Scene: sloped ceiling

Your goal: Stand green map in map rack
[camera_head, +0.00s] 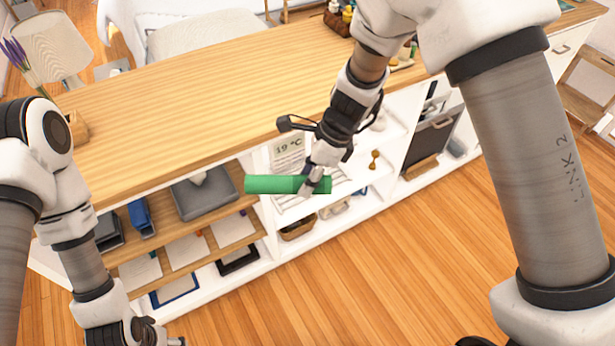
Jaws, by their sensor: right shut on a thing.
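The green map (272,184) is a rolled green tube. It lies level in the air in front of the open shelves, below the counter's front edge. My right gripper (314,184) is shut on it, right of its middle, and a finger covers part of the tube. My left gripper (172,342) is low at the bottom left, partly cut off by the frame edge; its fingers do not show clearly. I cannot make out a map rack for certain in this view.
A long wooden counter (200,95) runs across, with open shelves beneath holding a grey box (203,194), papers, frames and a basket (297,230). A lamp (52,45) stands at the far left. Bare wooden floor (400,270) lies in front.

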